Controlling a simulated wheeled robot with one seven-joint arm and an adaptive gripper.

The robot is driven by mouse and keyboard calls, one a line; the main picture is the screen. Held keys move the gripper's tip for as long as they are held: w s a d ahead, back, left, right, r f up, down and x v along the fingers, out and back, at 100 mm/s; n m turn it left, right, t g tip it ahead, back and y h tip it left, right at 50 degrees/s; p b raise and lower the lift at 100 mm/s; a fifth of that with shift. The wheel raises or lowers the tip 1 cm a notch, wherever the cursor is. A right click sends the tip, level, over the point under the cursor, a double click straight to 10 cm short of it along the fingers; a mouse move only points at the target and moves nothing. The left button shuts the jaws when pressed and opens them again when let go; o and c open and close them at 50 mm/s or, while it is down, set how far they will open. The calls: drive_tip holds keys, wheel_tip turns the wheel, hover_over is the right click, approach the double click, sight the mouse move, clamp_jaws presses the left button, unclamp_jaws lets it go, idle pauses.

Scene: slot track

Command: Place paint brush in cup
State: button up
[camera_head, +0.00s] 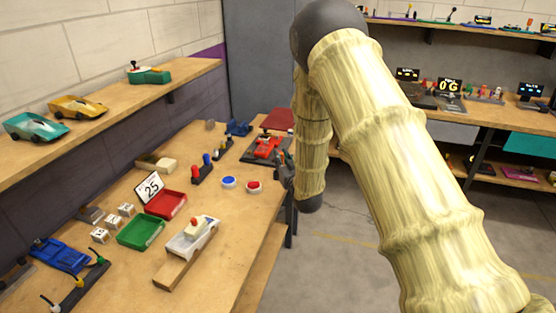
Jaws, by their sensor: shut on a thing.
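My gripper (284,172) is small and dark at the right edge of the wooden bench, partly hidden behind my arm. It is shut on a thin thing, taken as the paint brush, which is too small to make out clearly. It is just right of the red and blue round buttons. I cannot make out a cup in this view; my arm covers part of the bench's far right end.
The wooden bench (240,240) holds a red tray (166,205), a green tray (141,232), a white car (192,238), a "25" card (149,188), a blue button (229,182), a red button (253,187) and a red car (268,147). Open floor (345,250) lies to its right.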

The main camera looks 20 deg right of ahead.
drive_tip(key=shift+w+a+f+p, duration=0.2)
drive_tip(key=shift+w+f+p, duration=0.7)
drive_tip(key=shift+w+f, duration=1.2)
drive_tip(key=o, duration=0.9)
drive_tip(key=shift+w, duration=0.1)
drive_tip(key=shift+c, duration=0.2)
drive_tip(key=shift+r, duration=0.1)
drive_tip(key=shift+r, duration=0.15)
drive_tip(key=s+b, duration=0.3)
drive_tip(key=s, duration=0.9)
drive_tip(key=shift+d, duration=0.15)
